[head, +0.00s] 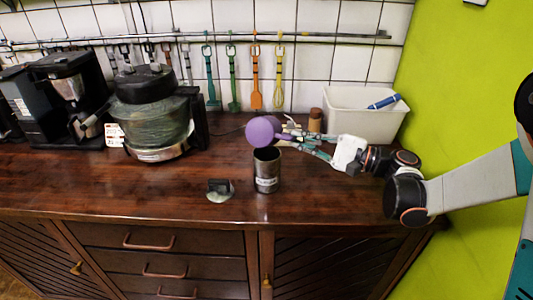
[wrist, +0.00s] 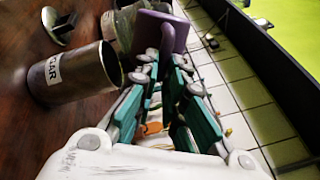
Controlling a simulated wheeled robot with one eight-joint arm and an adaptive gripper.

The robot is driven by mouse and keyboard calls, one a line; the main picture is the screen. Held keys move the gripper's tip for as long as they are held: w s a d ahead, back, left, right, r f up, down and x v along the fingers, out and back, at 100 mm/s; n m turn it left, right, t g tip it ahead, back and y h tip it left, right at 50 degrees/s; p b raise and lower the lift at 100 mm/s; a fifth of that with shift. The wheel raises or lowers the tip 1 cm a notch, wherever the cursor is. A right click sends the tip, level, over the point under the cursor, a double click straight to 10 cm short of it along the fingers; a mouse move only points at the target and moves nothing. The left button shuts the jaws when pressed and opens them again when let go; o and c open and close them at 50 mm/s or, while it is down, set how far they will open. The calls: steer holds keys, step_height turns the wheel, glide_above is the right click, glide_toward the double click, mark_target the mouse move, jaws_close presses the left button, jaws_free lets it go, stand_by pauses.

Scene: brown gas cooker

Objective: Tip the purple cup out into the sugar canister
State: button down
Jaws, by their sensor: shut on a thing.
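The canister is a grey metal cylinder standing upright on the counter, with a white label. In the wrist view it (wrist: 75,75) appears on its side at the left, its label partly reading "GAR". Its inside is mostly hidden.
The brown wooden counter (head: 330,195) is clear in front and to the right. A small dark object on a pale base (head: 220,189) lies left of the canister. A white bin (head: 365,112) holding a blue item, a brown jar (head: 315,120) and a glass-bodied appliance (head: 153,115) stand behind.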

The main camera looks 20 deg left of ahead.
steer(key=shift+w+f+m+b, duration=0.1)
steer(key=shift+w+m+b, duration=0.15)
steer(key=shift+m, duration=0.5)
steer(key=shift+w+m+b, duration=0.15)
steer(key=shift+w+m, duration=0.05)
steer(key=shift+m, duration=0.55)
stand_by(0.3)
steer(key=n, duration=0.1)
steer(key=s+n, duration=0.1)
steer(key=shift+n+p, duration=0.4)
